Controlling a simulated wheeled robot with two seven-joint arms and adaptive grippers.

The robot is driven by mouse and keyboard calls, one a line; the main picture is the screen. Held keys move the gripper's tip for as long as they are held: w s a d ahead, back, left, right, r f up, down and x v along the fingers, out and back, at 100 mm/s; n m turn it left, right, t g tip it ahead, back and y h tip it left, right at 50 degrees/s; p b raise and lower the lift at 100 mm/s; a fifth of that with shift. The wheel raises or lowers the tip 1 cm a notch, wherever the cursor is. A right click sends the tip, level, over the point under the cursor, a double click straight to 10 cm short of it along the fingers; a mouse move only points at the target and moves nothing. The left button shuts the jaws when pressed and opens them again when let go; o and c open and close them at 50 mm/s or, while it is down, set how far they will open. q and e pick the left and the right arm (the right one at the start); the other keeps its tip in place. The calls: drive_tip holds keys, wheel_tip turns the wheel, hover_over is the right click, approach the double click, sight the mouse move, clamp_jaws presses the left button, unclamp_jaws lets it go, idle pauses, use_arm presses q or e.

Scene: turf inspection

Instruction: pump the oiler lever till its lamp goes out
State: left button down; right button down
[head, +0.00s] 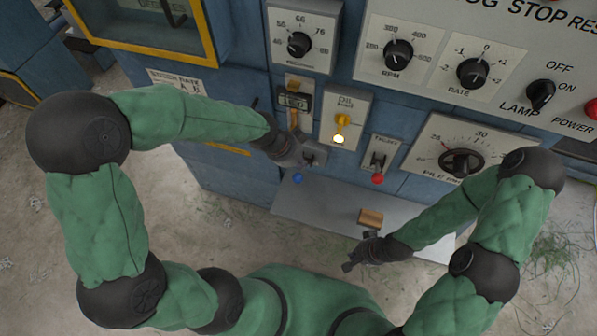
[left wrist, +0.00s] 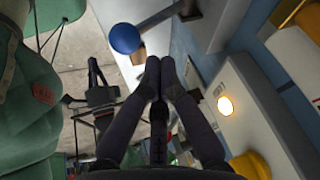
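The oiler panel (head: 353,101) carries a yellow lever (head: 342,121) and below it a lamp (head: 338,139) glowing pale yellow. In the left wrist view the lit lamp (left wrist: 225,105) and yellow parts of the panel (left wrist: 250,165) are at the right. My left gripper (head: 294,152) is left of the oiler panel, apart from its yellow lever. In the left wrist view its fingers (left wrist: 160,68) come together at the tips with nothing seen held. My right gripper (head: 355,252) is low over the shelf's front edge, its fingers apart and empty.
A blue-knobbed lever (head: 298,178) is close below my left gripper; its blue ball (left wrist: 126,38) is ahead in the left wrist view. A red-knobbed switch (head: 378,178) is right of the oiler. A wooden block (head: 371,217) lies on the grey shelf (head: 318,207).

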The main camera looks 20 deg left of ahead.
use_arm(q)
drive_tip(key=r, duration=0.1)
drive_tip(key=w+r+p, duration=0.1)
drive_tip(key=r+p, duration=0.1)
drive_tip(key=r, duration=0.1)
drive_tip(key=shift+w, duration=0.4)
idle(0.6)
